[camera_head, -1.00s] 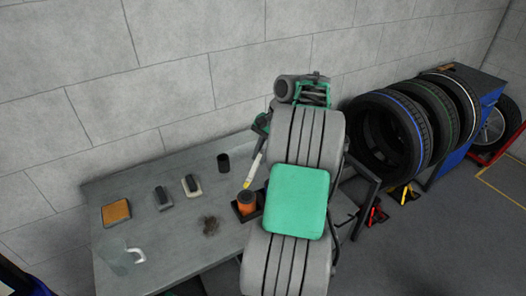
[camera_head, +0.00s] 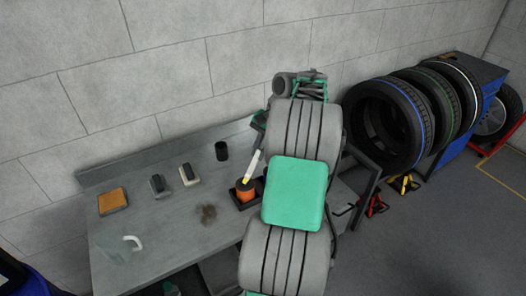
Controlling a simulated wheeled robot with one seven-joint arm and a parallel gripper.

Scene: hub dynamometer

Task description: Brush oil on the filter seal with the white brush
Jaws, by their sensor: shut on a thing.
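The white brush (camera_head: 255,161) hangs tilted below my gripper (camera_head: 260,128), which is shut on it and partly hidden behind my own arm. Its yellow tip points down and meets the top of the orange filter (camera_head: 246,193) in this view. Whether the tip touches the seal is too small to tell. The filter stands upright in a dark holder (camera_head: 238,205) on the grey bench, with a dark top where the seal is not clearly made out. My arm covers the bench to the right of the filter.
On the bench (camera_head: 160,237) are a black cup (camera_head: 222,151), two small blocks or brushes (camera_head: 188,175), an orange sponge-like pad (camera_head: 112,201), a dark stain (camera_head: 208,214) and a clear jug with a white handle (camera_head: 117,247). Tyres (camera_head: 388,127) stand at right.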

